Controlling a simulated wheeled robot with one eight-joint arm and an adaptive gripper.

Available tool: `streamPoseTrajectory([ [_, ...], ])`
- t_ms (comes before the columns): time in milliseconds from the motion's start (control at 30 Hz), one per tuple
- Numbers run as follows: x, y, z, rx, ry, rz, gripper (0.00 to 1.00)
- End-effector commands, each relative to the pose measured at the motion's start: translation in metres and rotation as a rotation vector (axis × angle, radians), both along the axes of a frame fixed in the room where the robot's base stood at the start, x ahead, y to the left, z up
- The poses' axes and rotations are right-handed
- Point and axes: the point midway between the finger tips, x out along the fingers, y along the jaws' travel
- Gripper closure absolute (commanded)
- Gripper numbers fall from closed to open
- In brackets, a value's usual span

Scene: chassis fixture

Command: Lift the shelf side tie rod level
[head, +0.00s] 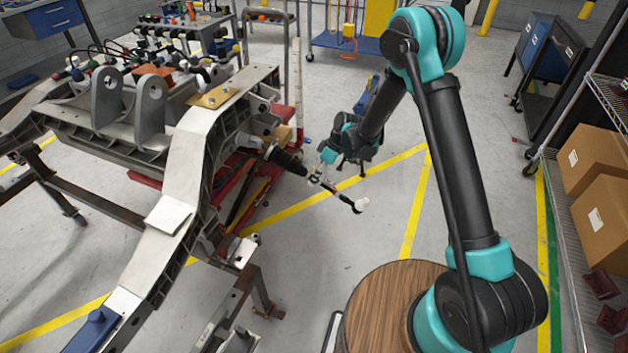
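The shelf side tie rod (339,192) sticks out from the right side of the chassis (195,150). Its inner end has a black ribbed boot (287,160). Its outer end is a dark hooked joint with a pale cap (362,204). In the picture the rod slopes down to the right, away from the chassis; I cannot tell its true tilt. My gripper (318,180) is at the rod, just outboard of the boot, and appears to overlap it. The fingers are too small to tell whether they are closed on the rod.
A metal shelf (563,238) with cardboard boxes (603,215) stands at the right. A blue cart (345,42) is at the back.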

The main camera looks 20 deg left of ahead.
Motion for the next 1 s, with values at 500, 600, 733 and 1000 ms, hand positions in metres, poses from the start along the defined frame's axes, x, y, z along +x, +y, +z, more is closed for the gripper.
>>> streamPoseTrajectory([
  [500,-0.003,0.007,-0.016,0.000,0.000,-0.001,0.65],
  [600,-0.003,0.007,-0.016,0.000,0.000,-0.001,0.77],
  [733,-0.003,0.007,-0.016,0.000,0.000,-0.001,0.94],
  [1000,-0.003,0.007,-0.016,0.000,0.000,-0.001,1.00],
])
